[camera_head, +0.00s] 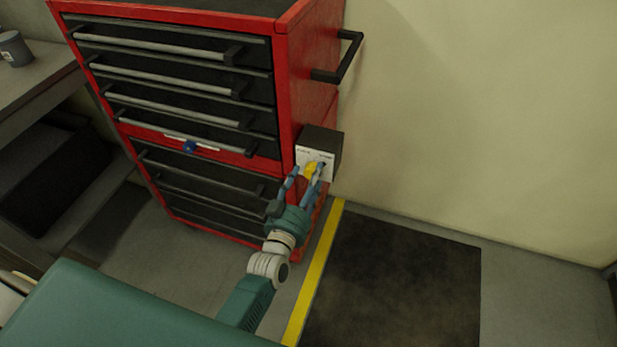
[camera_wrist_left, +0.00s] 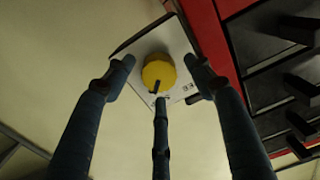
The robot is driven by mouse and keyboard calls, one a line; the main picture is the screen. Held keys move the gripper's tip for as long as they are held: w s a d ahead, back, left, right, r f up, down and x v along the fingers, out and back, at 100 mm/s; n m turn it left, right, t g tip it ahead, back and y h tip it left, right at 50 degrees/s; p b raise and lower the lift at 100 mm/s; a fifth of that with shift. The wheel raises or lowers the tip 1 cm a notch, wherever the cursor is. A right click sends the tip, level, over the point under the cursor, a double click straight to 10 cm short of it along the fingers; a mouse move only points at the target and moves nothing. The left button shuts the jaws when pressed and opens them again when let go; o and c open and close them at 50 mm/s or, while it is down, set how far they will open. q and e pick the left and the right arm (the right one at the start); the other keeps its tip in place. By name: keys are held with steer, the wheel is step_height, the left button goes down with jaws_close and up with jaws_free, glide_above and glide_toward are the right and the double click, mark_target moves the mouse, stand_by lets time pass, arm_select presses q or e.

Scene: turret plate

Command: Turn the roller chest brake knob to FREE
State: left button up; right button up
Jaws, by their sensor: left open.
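The roller chest (camera_head: 287,90) is red with black drawers and stands against the wall. A dark box with a pale front plate (camera_head: 331,170) sits on its right side. The yellow brake knob (camera_head: 310,169) is on that plate, partly hidden by my fingers. In the left wrist view the knob (camera_wrist_left: 158,72) shows a dark pointer at its lower edge; the plate's lettering is too small to read. My left gripper (camera_head: 301,184) is open, its fingers spread around the knob's sides in the picture. I cannot tell whether they touch it. My right gripper is not in view.
A black handle (camera_head: 340,62) juts from the chest's upper right side. A bench with a grey cup (camera_head: 14,49) stands left. A dark mat (camera_head: 395,285) and yellow floor line (camera_head: 316,272) lie right.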

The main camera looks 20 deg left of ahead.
arm_select(q)
steer(key=shift+w, duration=0.1)
steer(key=c, duration=1.1)
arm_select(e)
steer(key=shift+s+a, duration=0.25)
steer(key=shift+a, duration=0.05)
arm_select(q)
steer(key=shift+r, duration=0.1)
steer(key=shift+c, duration=0.2)
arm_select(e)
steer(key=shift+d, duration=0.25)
